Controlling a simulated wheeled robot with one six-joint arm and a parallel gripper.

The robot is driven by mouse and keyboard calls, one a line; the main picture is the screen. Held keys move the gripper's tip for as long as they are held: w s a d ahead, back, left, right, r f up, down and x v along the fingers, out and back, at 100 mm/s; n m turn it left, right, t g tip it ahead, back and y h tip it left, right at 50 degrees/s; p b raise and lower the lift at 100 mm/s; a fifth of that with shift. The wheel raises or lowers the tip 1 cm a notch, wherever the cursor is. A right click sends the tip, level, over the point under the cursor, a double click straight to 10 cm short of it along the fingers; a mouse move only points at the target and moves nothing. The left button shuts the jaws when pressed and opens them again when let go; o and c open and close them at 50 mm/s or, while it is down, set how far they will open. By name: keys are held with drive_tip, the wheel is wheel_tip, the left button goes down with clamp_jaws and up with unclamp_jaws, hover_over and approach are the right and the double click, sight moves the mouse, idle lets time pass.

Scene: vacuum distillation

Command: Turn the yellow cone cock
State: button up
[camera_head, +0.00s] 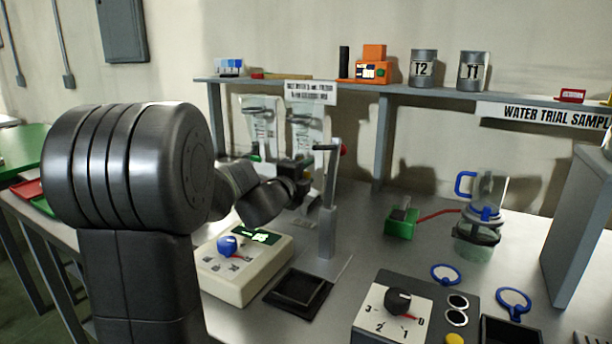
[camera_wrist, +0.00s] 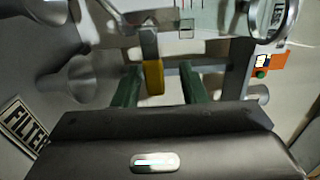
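The yellow cone cock (camera_wrist: 153,76) shows in the wrist view as a small upright yellow handle below a grey stem. My gripper (camera_wrist: 160,68) is open, with its two green fingers on either side of the cock. The cock sits nearer the left finger, with a visible gap to the right finger. I cannot tell how deep it lies between them. In the head view my gripper (camera_head: 300,170) is at the glass apparatus behind the stand, and my arm hides part of that area. I cannot make out the cock clearly there.
A metal stand (camera_head: 328,215) with a red knob rises beside my gripper. A white control box (camera_head: 240,270) with a blue knob sits below my arm. A shelf (camera_head: 440,94) runs behind. A glass vessel (camera_head: 478,240) and a black dial box (camera_head: 385,310) are to the right.

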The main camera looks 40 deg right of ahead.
sight(306, 172)
wheel_tip(306, 172, up, 9)
drive_tip(key=p, duration=0.4)
drive_tip(key=shift+r, duration=0.2)
drive_tip(key=shift+c, duration=0.7)
drive_tip(key=shift+s+a+f, duration=0.1)
